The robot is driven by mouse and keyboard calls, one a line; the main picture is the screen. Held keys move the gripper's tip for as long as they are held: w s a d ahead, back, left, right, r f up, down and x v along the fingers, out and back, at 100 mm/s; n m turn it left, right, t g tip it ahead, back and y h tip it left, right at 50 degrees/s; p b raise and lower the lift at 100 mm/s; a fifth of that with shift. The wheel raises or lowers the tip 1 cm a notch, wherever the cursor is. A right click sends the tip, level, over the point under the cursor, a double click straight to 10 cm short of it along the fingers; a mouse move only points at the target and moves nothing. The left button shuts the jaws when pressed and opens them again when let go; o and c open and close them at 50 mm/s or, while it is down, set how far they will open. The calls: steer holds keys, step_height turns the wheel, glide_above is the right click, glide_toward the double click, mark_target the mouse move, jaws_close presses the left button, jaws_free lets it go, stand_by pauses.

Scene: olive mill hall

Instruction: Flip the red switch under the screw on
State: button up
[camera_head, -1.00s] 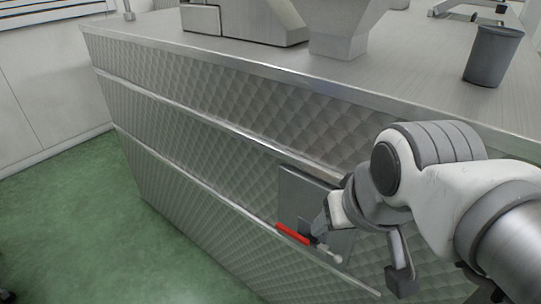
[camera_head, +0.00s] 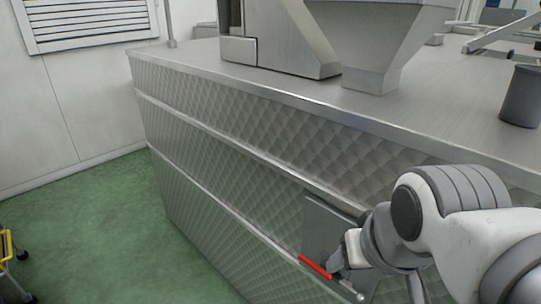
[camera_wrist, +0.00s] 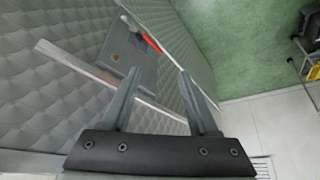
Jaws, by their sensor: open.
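The red switch lever (camera_head: 314,266) sticks out from a flat grey box (camera_head: 322,224) on the quilted metal counter front. In the wrist view the red lever (camera_wrist: 152,43) runs slantwise along the grey box (camera_wrist: 128,52), with a pale tip near the top. My gripper (camera_wrist: 160,72) is open and empty. Its fingers point towards the box, and the lever shows ahead of and between them. In the head view my gripper (camera_head: 342,262) is beside the lever's right end; my arm hides part of the box. I cannot tell whether a finger touches the lever.
A steel counter (camera_head: 250,92) with metal rails spans the view. On it stand a grey hopper machine (camera_head: 375,45) and a dark grey cup (camera_head: 522,97). Green floor (camera_head: 95,235) lies open to the left, with a yellow-framed object (camera_head: 8,247) at the edge.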

steer(key=shift+w+f, duration=0.1)
steer(key=shift+f, duration=0.3)
steer(key=c, duration=0.5)
steer(key=w+f+n+g+h+b, duration=0.1)
steer(key=f, duration=0.2)
steer(key=w+d+f+n+g+h+b, duration=0.1)
steer(key=f+n, duration=0.1)
steer(key=f, duration=0.1)
steer(key=w+d+f+n+g+h+b, duration=0.1)
steer(key=f+b, duration=0.1)
steer(key=f, duration=0.1)
steer(key=shift+w+d+f+n, duration=0.15)
steer(key=shift+w+n, duration=0.15)
steer(key=shift+n, duration=0.1)
jaws_close()
steer(key=w+a+f+n+t+h+b, duration=0.2)
steer(key=w+a+f+n+b, duration=0.1)
steer(key=w+f+n, duration=0.2)
steer(key=w+a+f+n+t+h+b, duration=0.2)
steer(key=f+n, duration=0.7)
steer(key=f, duration=0.5)
steer(key=w+a+f+n+t+h+b, duration=0.3)
steer(key=w+a+f+n+b, duration=0.1)
steer(key=w+f+n, duration=0.3)
step_height(320, 180, down, 3)
steer(key=shift+w+a+r+n+h+b, duration=0.1)
steer(key=shift+w+a+n+h+b, duration=0.15)
steer(key=shift+w+b, duration=0.7)
steer(key=shift+w+d, duration=0.1)
